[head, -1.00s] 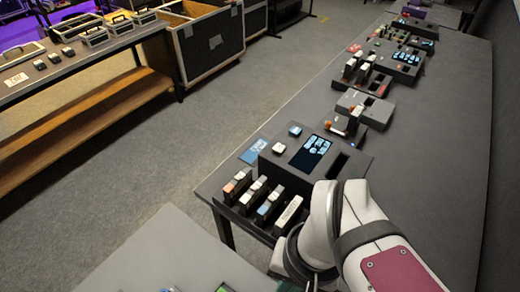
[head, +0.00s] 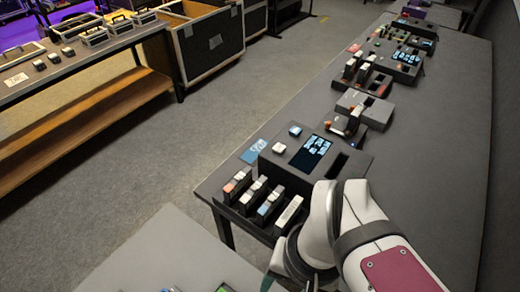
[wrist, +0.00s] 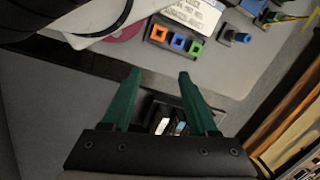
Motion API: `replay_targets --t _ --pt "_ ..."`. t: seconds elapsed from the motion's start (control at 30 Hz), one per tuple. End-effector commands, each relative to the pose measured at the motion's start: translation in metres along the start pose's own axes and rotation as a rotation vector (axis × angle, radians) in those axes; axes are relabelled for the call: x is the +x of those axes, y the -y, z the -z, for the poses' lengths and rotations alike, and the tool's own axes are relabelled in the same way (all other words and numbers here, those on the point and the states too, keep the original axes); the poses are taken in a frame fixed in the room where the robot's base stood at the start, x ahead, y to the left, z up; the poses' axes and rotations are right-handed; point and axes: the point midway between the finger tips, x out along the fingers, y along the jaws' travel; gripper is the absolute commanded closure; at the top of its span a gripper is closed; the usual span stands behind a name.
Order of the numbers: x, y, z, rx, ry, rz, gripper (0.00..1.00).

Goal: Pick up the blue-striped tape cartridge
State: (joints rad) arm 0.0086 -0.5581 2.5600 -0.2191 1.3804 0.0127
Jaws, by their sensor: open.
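Several tape cartridges stand in a row in a dark rack at the near end of the long table. In the head view the blue-striped tape cartridge (head: 266,207) is among them, with a white one to its right. My gripper (wrist: 159,74) has two green fingers spread apart with nothing held between them. In the wrist view, pale cartridge ends (wrist: 163,126) show in a dark rack beyond the fingers; which is the blue-striped one I cannot tell. In the head view my gripper is mostly hidden, low and in front of the rack.
A dark console with a lit screen (head: 311,151) stands behind the rack. More devices line the long table (head: 440,150). A grey surface (head: 165,255) lies at the lower left. Small coloured connectors (wrist: 177,42) show in the wrist view. Open floor lies left of the table.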

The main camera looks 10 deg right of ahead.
Motion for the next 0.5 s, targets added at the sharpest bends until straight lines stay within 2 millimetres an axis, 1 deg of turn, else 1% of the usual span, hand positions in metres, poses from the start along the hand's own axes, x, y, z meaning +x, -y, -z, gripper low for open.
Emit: replay_targets --t 0.23,0.27,0.3,0.37,0.4,0.43,0.47,0.5 --pt "0.0 0.0 0.0 0.0 0.0 0.0 0.38" --pt "-0.001 0.001 0.002 0.003 -0.001 -0.002 0.38" --pt "-0.005 0.005 0.01 0.014 -0.002 -0.008 0.38" --pt "-0.014 0.016 0.036 0.05 -0.01 -0.024 0.38" --pt "-0.02 0.027 0.061 0.083 -0.019 -0.042 0.38" --pt "-0.024 0.036 0.082 0.111 -0.028 -0.053 0.38" --pt "-0.025 0.045 0.102 0.139 -0.038 -0.065 0.38" --pt "-0.025 0.057 0.129 0.176 -0.051 -0.078 0.38"
